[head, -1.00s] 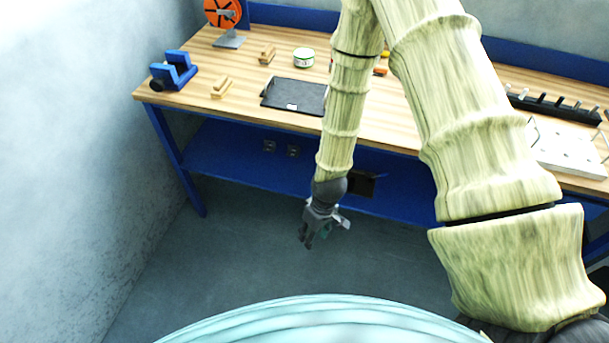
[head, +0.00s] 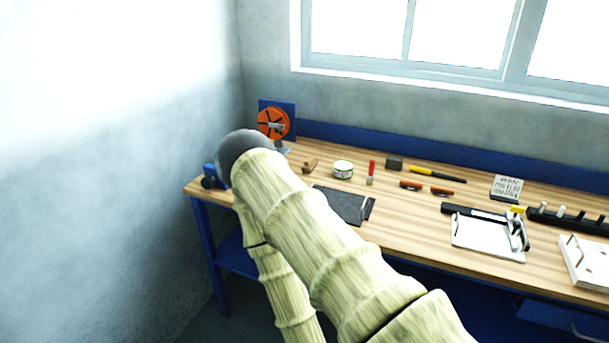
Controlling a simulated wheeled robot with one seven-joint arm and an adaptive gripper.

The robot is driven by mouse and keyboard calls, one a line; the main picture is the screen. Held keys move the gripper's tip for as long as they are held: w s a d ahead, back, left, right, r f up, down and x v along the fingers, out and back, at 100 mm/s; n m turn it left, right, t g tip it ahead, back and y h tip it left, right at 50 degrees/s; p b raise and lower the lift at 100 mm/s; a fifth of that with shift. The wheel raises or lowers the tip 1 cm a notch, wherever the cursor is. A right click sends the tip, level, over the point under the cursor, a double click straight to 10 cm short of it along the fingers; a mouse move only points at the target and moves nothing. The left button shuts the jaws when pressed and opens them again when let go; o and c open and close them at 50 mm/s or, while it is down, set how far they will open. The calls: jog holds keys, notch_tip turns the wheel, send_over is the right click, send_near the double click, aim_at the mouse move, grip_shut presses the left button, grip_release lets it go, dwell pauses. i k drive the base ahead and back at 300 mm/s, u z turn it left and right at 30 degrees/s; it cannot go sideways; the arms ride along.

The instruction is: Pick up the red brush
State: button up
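The red brush (head: 371,168) is a small, thin red-handled item with a pale, greyish lower end. It lies on the wooden workbench (head: 410,240) in the head view, right of a white-and-green round tin. Nothing covers it. My arm rises from the bottom to a dark joint at the left, then runs back down out of the picture. My gripper is outside the current view, so its state does not show.
A dark tablet (head: 341,206) lies partly behind my arm. Near the brush are the tin (head: 343,169), a dark block (head: 394,163), a yellow-and-black tool (head: 437,174) and orange-brown pieces (head: 441,191). A clipboard (head: 482,238) lies to the right. A wall bounds the left.

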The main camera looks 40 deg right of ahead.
aim_at(370, 178)
jog(key=u, duration=1.2)
jog(key=k, duration=0.95)
jog(key=z, duration=1.45)
